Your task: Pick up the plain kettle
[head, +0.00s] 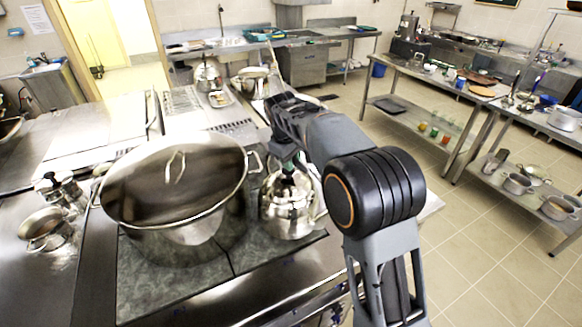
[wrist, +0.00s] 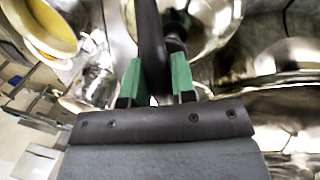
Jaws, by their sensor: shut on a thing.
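A shiny steel kettle (head: 289,212) with a black handle is close to the right side of the big stockpot, over the dark stove top. It looks upright; I cannot tell whether its base touches the stove. My gripper (head: 289,162) points down from above it, shut on the kettle's handle. In the wrist view, the green fingertips of my gripper (wrist: 156,84) stand on both sides of the black handle (wrist: 150,38). The round kettle body (wrist: 212,28) shows behind it. My arm hides part of the kettle's top in the head view.
A large lidded stockpot (head: 185,235) stands immediately left of the kettle. Another kettle (head: 208,78) and a pot (head: 249,85) are farther back on the counter. A small pan (head: 44,228) is at far left. Open tiled floor (head: 480,230) lies to the right.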

